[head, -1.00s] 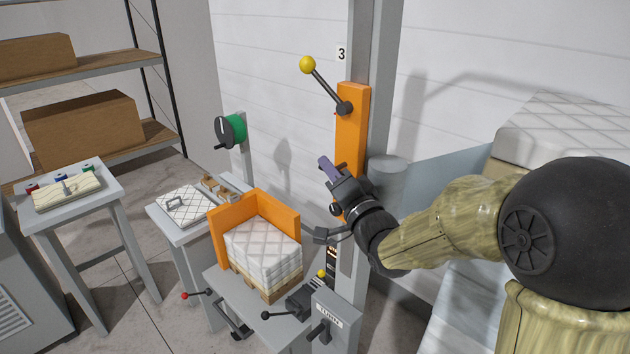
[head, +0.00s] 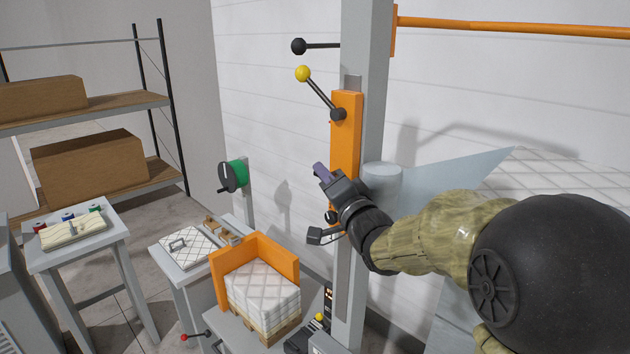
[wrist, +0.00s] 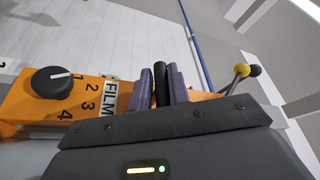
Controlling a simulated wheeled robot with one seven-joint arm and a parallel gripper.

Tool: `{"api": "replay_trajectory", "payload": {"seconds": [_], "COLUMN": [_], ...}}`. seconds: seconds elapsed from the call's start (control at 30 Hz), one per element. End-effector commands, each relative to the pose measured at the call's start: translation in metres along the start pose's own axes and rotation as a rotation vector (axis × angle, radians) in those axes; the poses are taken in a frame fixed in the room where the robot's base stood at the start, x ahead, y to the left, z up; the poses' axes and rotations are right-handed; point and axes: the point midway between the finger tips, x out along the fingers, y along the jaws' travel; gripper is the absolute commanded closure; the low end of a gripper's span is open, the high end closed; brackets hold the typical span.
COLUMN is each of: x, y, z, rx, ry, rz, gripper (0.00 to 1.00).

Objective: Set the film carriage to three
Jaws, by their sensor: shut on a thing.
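The orange film carriage (head: 346,140) sits on the tall grey post (head: 365,60) in the head view. A lever with a yellow knob (head: 303,74) leans up and left from its top. My gripper (head: 322,172) is at the carriage's lower part. In the wrist view my gripper's purple fingers (wrist: 160,85) are shut on a black handle (wrist: 160,82). Beside it the carriage shows a FILM label (wrist: 109,100) and a black dial (wrist: 55,81) with numbers one to four; its white pointer lies towards 1. No number plate on the post is readable now.
A black-knobbed lever (head: 299,46) and an orange bar (head: 510,25) are higher on the post. A quilted stack (head: 262,290) stands below in an orange corner guard (head: 275,255). A sheet of film (head: 440,180) stretches to the right.

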Motion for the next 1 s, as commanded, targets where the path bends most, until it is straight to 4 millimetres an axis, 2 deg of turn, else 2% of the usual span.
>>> {"api": "replay_trajectory", "payload": {"seconds": [0.03, 0.33, 0.37, 0.43, 1.0], "x": [0.0017, 0.0014, 0.0014, 0.0014, -0.0019], "y": [-0.0084, -0.0106, -0.0107, -0.0106, -0.0059], "z": [-0.0058, -0.0086, -0.0087, -0.0089, -0.0054], "rx": [-0.009, -0.011, -0.011, -0.011, -0.007], "ry": [0.011, 0.016, 0.016, 0.017, 0.011], "rz": [-0.019, -0.024, -0.024, -0.023, -0.014], "gripper": [1.00, 1.00, 0.76, 0.64, 0.64]}}
